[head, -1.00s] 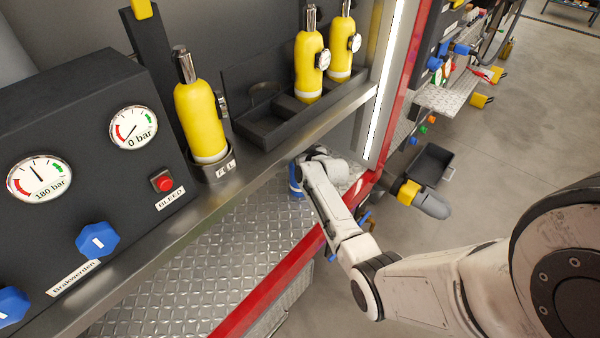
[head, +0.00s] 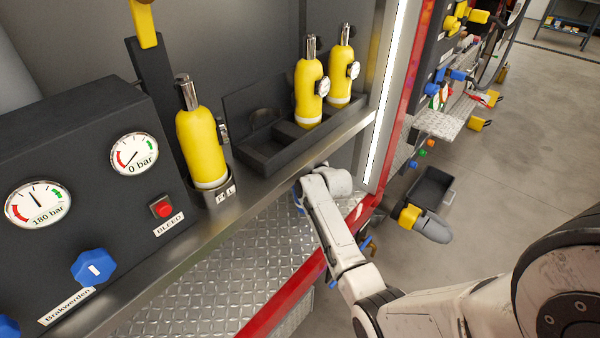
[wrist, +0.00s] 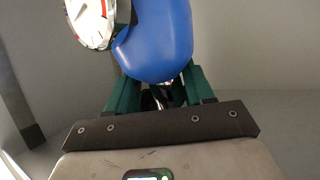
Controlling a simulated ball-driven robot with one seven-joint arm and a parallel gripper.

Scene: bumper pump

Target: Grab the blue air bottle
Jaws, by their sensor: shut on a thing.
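The blue air bottle (wrist: 158,42) fills the upper middle of the wrist view, with a round white gauge (wrist: 92,18) on its left side. My gripper (wrist: 163,90) has a green finger on each side of the bottle's lower end and is shut on it. In the head view only a sliver of the blue bottle (head: 299,201) shows beside my wrist, under the metal shelf edge. My fingers are hidden there by my arm.
Yellow bottles stand above: one in a holder (head: 203,150), two in a black tray (head: 262,160). A metal shelf edge (head: 250,195) runs just above my wrist. A diamond-plate floor (head: 230,275) and red frame (head: 290,300) lie below. A bright strip stands to the right.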

